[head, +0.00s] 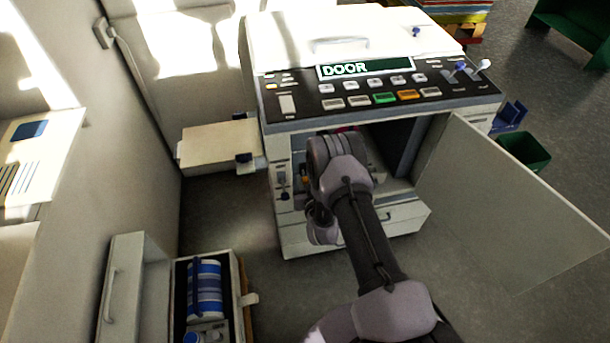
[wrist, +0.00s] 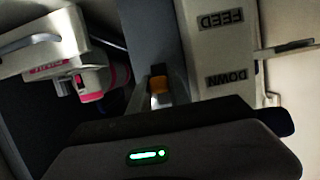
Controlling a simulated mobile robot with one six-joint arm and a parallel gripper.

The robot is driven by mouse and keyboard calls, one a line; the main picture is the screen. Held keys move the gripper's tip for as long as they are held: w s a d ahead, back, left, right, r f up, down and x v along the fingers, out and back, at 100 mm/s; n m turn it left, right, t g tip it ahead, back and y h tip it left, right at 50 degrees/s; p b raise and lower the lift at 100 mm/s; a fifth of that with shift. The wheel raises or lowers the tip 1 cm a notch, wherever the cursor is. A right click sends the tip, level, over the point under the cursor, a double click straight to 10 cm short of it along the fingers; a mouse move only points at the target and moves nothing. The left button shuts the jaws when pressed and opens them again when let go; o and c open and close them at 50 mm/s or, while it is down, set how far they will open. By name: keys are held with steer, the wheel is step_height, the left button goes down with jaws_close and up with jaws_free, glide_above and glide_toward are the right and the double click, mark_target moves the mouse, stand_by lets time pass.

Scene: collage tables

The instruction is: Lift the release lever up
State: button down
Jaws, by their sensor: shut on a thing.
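The white machine (head: 300,245) stands with its front door (head: 505,205) swung open to the right. An orange-tipped lever (wrist: 159,86), which I take as the release lever, shows in the wrist view beside a pale panel marked FEED and DOWN (wrist: 225,50), its text upside down. A small orange patch (head: 305,179) shows in the head view left of my wrist. My gripper (wrist: 158,90) is shut on the orange lever end. In the head view my arm reaches into the opening and hides the fingers. The lever's base and exact tilt are unclear.
A pink-and-white part with a handle (wrist: 75,68) sits inside, left in the wrist view. A side tray (head: 215,146) sticks out left. An open drawer box (head: 240,315) stands on the floor. A green bin (head: 525,150) is at right.

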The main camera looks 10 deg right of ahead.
step_height(320, 180, up, 2)
steer(key=g+p, duration=0.2)
steer(key=g, duration=0.1)
steer(key=shift+w, duration=0.15)
steer(key=shift+w+r+g+p, duration=0.1)
steer(key=shift+r+g+p, duration=0.2)
steer(key=shift+g, duration=0.55)
steer(key=shift+w+r+g+p, duration=0.1)
steer(key=shift+g+p, duration=0.3)
steer(key=shift+g, duration=0.45)
steer(key=c, duration=1.2)
jaws_free()
steer(key=shift+f, duration=0.1)
steer(key=p+v, duration=0.5)
steer(key=v, duration=1.2)
steer(key=shift+r, duration=0.25)
